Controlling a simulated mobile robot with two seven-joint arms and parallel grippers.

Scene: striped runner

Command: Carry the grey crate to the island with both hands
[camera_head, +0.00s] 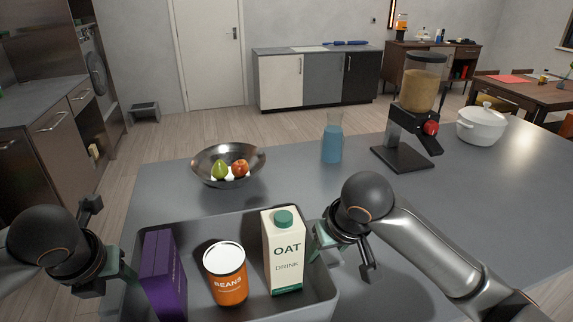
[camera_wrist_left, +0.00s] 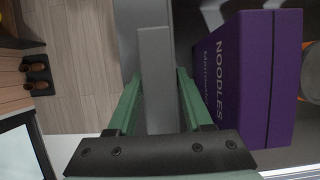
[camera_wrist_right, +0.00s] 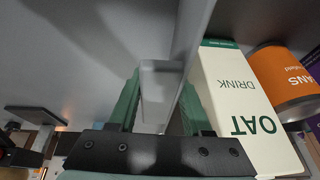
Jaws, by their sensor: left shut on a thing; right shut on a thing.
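The grey crate (camera_head: 215,226) is at the bottom of the head view, over the near part of the grey island top (camera_head: 290,180). It looks level; I cannot tell if it touches the island. It holds a purple noodles box (camera_head: 163,275), an orange beans can (camera_head: 227,275) and an oat drink carton (camera_head: 284,252), all upright. My left gripper (camera_head: 127,272) is shut on the crate's left wall, also seen in the left wrist view (camera_wrist_left: 155,80). My right gripper (camera_head: 320,245) is shut on its right wall, also seen in the right wrist view (camera_wrist_right: 160,85).
On the island, a bowl (camera_head: 228,165) with fruit stands just beyond the crate. A blue bottle (camera_head: 332,140), a blender-like dispenser (camera_head: 415,110) and a white pot (camera_head: 481,125) stand farther back and right. The island's left edge borders open floor (camera_wrist_left: 75,70).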

